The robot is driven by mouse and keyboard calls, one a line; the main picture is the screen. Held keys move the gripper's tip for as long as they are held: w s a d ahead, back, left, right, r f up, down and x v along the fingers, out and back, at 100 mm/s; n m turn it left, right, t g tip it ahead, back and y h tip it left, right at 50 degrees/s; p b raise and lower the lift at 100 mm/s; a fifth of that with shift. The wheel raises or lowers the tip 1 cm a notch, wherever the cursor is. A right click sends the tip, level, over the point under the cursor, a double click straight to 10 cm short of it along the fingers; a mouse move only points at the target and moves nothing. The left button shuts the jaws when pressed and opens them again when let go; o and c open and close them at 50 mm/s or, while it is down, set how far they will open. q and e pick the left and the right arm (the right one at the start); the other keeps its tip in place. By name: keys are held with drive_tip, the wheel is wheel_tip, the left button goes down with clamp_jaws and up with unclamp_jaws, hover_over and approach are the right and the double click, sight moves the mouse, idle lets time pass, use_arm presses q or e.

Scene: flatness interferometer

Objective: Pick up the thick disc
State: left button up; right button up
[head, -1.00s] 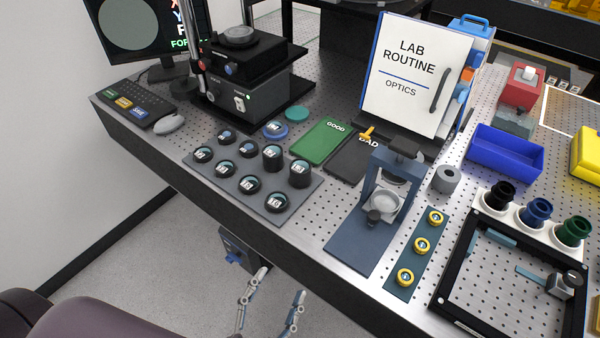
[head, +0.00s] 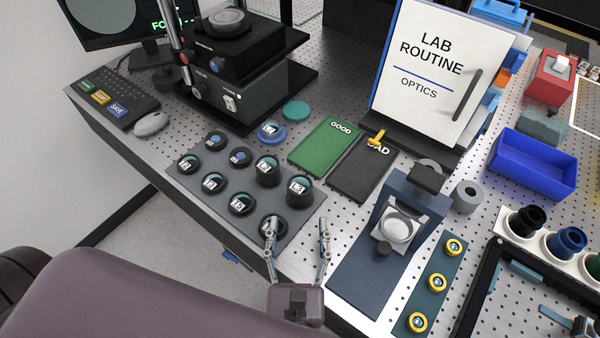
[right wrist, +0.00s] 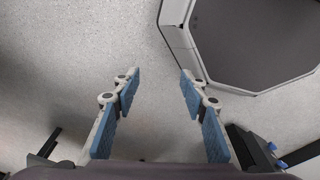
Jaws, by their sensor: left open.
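Several round black-rimmed discs with labelled, glassy tops sit in a grey tray (head: 192,208). Two look taller than the rest: one at the tray's right side (head: 298,188) and one behind it to the left (head: 268,170). I cannot tell for certain which is the thick disc. My left gripper (head: 298,226) is open and empty at the tray's near right corner. Its left finger overlaps the nearest disc (head: 272,228) in the picture; contact cannot be told. My right gripper (right wrist: 159,74) is open and empty above the floor in the right wrist view.
A green GOOD pad (head: 325,146) and a dark BAD pad (head: 360,170) lie behind the tray. A blue-grey stand (head: 372,270) rises to the right of my left gripper. A black instrument (head: 240,85) stands behind. Bare table edge lies left of the tray.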

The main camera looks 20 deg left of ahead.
sight(299, 197)
use_arm(q)
drive_tip(key=x, duration=0.1)
drive_tip(key=p+x, duration=0.1)
drive_tip(key=x, duration=0.1)
drive_tip(key=p+x, duration=0.1)
drive_tip(key=shift+w+r, duration=0.25)
drive_tip(key=shift+r, duration=0.1)
drive_tip(key=shift+w+a+f, duration=0.1)
drive_tip(key=shift+w, duration=0.25)
drive_tip(key=p+x, duration=0.1)
drive_tip(key=x, duration=0.4)
drive_tip(key=shift+p, duration=0.4)
drive_tip(key=shift+w+f, duration=0.15)
drive_tip(key=c, duration=1.5)
use_arm(e)
drive_tip(key=shift+g, duration=0.3)
drive_tip(key=s+r, duration=0.1)
drive_tip(key=s+d+r, duration=0.1)
drive_tip(key=s+r, duration=0.2)
drive_tip(key=shift+s+d, duration=0.1)
drive_tip(key=shift+d, duration=0.15)
